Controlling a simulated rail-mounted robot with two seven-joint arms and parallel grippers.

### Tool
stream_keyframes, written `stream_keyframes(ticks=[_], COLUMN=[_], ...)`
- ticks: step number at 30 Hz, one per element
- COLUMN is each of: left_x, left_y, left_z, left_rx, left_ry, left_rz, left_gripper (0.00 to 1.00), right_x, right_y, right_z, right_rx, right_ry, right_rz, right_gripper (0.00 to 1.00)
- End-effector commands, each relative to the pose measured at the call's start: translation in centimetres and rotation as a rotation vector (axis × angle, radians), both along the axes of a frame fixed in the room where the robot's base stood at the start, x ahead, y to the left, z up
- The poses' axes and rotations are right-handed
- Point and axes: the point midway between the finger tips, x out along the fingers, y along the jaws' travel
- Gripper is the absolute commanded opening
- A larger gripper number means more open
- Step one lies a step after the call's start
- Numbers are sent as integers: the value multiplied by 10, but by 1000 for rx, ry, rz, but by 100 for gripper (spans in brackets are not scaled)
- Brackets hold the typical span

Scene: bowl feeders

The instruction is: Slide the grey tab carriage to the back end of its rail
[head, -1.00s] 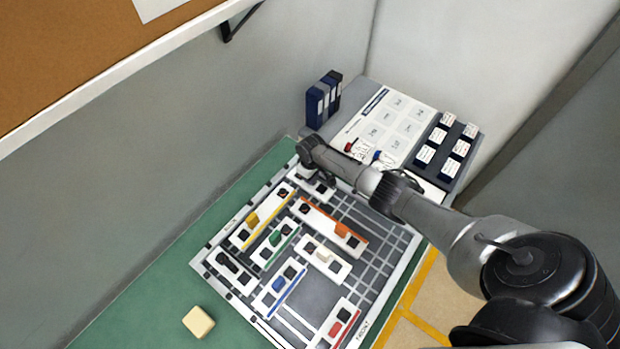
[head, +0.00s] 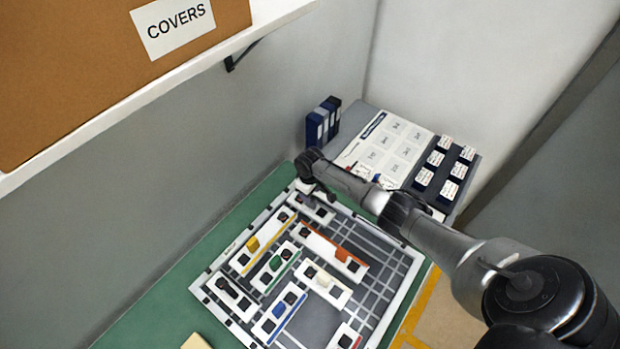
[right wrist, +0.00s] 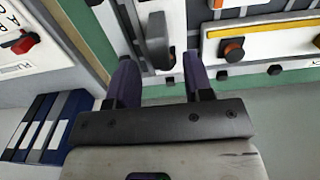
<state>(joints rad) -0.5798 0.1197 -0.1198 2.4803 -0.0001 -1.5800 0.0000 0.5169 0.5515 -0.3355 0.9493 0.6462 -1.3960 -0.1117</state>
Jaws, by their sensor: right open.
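The grey tab carriage (right wrist: 158,42) shows in the right wrist view as an upright grey tab on a white rail strip. In the head view its white strip (head: 318,208) lies at the far edge of the board, partly under my right gripper. My right gripper (right wrist: 159,62) is open, with its two dark fingers on either side of the tab's near end. I cannot tell whether either finger touches it. In the head view my right gripper (head: 322,190) hangs over the board's far corner and its fingers are hard to make out. My left gripper is not in view.
Other rail strips with yellow (head: 252,243), green (head: 276,262), orange (head: 342,254), blue (head: 280,309) and cream (head: 323,278) tabs share the board. Blue binders (head: 322,121) stand behind it. A shelf with a COVERS box (head: 120,60) overhangs at left.

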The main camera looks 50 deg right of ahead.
Motion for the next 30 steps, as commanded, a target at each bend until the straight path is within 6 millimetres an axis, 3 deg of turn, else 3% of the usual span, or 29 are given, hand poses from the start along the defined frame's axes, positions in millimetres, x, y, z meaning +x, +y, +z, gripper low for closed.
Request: stream_keyframes(ticks=[3, 12, 19, 30], left_x=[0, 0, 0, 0], left_y=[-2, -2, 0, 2], left_z=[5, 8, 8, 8], left_rx=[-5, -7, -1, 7], left_ry=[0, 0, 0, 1], left_rz=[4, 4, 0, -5], left_gripper=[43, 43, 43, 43], right_x=[0, 0, -1, 0], right_y=[-1, 0, 0, 0], right_z=[27, 71, 86, 88], right_rx=[-2, 0, 0, 0], right_ry=[-3, -2, 0, 0], right_rz=[1, 1, 0, 0], right_gripper=[47, 47, 47, 47])
